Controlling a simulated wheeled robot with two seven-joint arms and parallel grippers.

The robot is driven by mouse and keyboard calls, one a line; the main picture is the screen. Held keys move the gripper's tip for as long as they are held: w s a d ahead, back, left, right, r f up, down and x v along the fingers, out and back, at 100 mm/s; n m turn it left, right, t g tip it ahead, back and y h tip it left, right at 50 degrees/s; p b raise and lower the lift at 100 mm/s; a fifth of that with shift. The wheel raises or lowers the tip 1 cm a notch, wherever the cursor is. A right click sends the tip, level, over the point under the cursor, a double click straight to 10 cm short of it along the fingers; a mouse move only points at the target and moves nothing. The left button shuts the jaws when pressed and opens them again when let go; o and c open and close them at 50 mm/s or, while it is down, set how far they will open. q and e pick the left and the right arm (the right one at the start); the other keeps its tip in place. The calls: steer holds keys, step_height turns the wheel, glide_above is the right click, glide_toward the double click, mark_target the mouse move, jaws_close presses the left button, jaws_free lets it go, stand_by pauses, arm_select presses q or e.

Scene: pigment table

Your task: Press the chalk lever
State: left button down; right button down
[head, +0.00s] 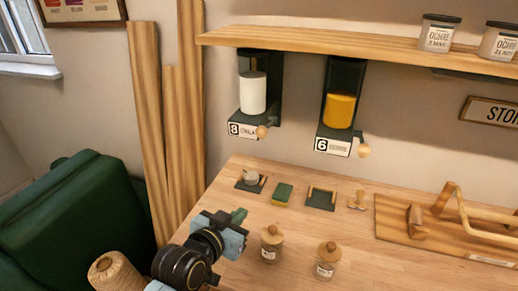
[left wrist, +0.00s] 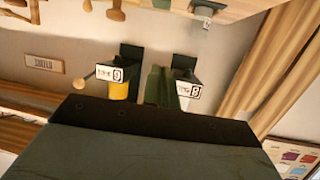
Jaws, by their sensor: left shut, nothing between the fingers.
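The chalk dispenser (head: 252,95) hangs under the wall shelf, with a clear bin of white chalk and a label reading 8. Its lever ends in a round wooden knob (head: 262,132) at the lower right of the label. My left gripper (head: 238,217) is shut and empty, low over the table's left part, below the dispenser in the picture and apart from it. In the left wrist view, which is upside down, the green fingers (left wrist: 160,86) show beside the chalk label (left wrist: 187,89). The chalk lever cannot be made out there. My right gripper is not in view.
A second dispenser (head: 340,105) with yellow pigment, label 6, hangs to the right with its own knob (head: 364,151). The table holds a green-yellow sponge (head: 283,194), two cork-topped jars (head: 271,245) and a wooden rack (head: 465,215). Wooden planks (head: 185,110) lean at left.

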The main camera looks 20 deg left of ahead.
arm_select(q)
steer(key=w+r+n+t+y, duration=0.1)
steer(key=w+r+t, duration=0.6)
steer(key=r, duration=0.7)
steer(key=shift+w+a+n+t+y, duration=0.3)
steer(key=shift+w+a+n+y, duration=0.1)
steer(key=shift+w+n, duration=0.15)
steer(key=shift+w, duration=0.1)
steer(key=p+x, duration=0.2)
steer(key=x, duration=0.8)
steer(key=shift+f, duration=2.05)
